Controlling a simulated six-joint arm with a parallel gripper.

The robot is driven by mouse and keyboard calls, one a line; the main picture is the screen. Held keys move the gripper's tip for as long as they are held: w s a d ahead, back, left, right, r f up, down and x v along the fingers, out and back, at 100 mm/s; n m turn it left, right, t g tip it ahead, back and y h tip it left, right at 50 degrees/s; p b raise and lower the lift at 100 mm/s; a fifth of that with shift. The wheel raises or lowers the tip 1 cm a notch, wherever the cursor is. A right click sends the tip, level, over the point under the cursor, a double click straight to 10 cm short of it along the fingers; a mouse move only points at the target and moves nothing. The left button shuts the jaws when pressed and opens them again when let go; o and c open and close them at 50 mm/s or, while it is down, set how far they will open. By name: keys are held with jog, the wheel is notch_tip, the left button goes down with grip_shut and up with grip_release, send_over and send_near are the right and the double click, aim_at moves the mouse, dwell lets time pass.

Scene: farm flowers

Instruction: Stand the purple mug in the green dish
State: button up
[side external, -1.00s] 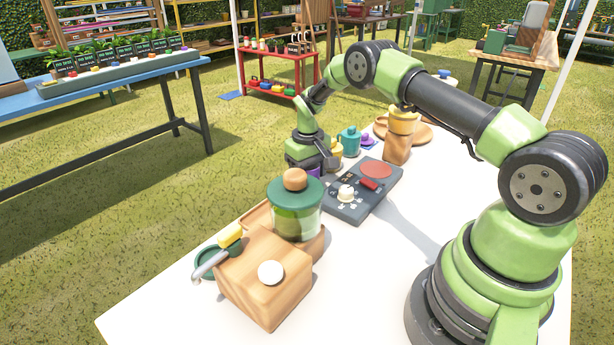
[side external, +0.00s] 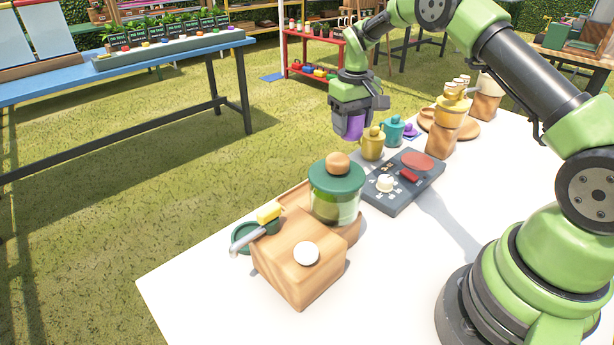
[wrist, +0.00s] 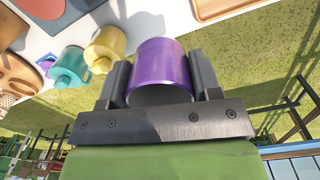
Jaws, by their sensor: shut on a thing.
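My gripper (side external: 362,100) is shut on the purple mug (side external: 349,127) and holds it raised, left of the yellow mug in the side view. In the wrist view the purple mug (wrist: 163,72) sits between the two fingers of my gripper (wrist: 165,80). Its handle is not visible.
A wooden block (side external: 298,270) with a green-lidded jar (side external: 336,190) stands beside the dish. A grey scale panel (side external: 402,183), yellow mug (side external: 373,145) and teal mug (side external: 393,132) stand to the right. The table front (side external: 390,285) is clear.

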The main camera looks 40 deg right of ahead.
jog(key=s+a+n, duration=0.1)
jog(key=a+n, duration=0.4)
jog(key=a, duration=2.4)
jog(key=f, duration=0.4)
jog(key=shift+s+d+f, duration=0.15)
jog(key=shift+d+f, duration=0.05)
jog(key=shift+f, duration=2.35)
jog(key=shift+f, duration=0.15)
jog(key=o, duration=1.1)
jog(key=shift+c, duration=0.2)
